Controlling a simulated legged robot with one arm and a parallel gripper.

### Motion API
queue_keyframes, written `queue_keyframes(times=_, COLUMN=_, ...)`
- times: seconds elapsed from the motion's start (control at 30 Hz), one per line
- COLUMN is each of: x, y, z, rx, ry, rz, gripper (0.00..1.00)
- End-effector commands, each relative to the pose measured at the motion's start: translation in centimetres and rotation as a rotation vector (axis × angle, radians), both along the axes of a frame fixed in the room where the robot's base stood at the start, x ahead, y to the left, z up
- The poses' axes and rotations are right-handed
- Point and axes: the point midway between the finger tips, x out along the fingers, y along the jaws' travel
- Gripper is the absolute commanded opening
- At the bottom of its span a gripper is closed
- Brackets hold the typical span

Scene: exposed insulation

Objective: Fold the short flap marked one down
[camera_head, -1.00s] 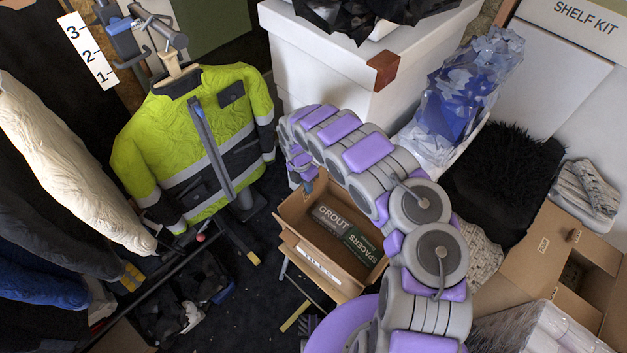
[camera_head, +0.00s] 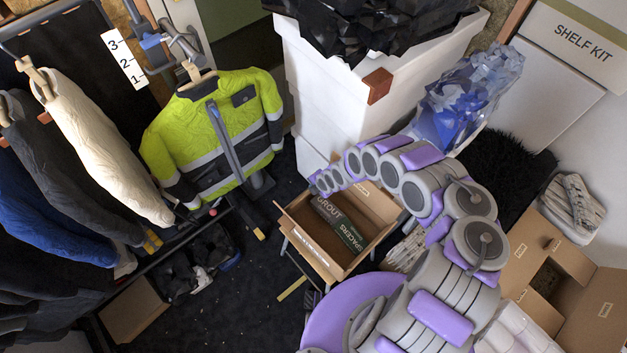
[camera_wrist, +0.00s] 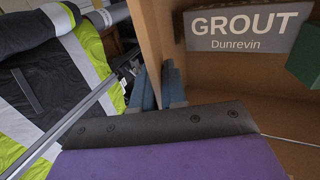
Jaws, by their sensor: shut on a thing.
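An open cardboard box (camera_head: 296,237) sits on a low stand in the middle of the head view. A grey GROUT pack and a green SPACERS pack lie inside it. My arm arches over from the lower right, its tip near the box's far left corner; the fingers are not clear there. In the wrist view, my gripper (camera_wrist: 161,88) has its two blue-grey fingers either side of an upright cardboard edge (camera_wrist: 156,35), shut on it. I cannot tell whether this edge is a flap or the wall. No number one is readable on the cardboard.
The GROUT pack (camera_wrist: 245,28) is close to my gripper. A yellow-and-black jacket (camera_head: 215,130) hangs on a stand left of the box. White cartons (camera_head: 350,110) stand behind. Another open cardboard box (camera_head: 560,290) with small labels on its flaps is at right. Dark floor shows at lower left.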

Motion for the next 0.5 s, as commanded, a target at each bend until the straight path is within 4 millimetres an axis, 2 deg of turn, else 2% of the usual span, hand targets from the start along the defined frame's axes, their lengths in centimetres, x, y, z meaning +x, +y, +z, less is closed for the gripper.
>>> queue_keyframes(times=0.5, x=-1.4, y=-1.8, z=-2.2, rx=0.217, ry=-0.197, rz=-0.001, gripper=0.0)
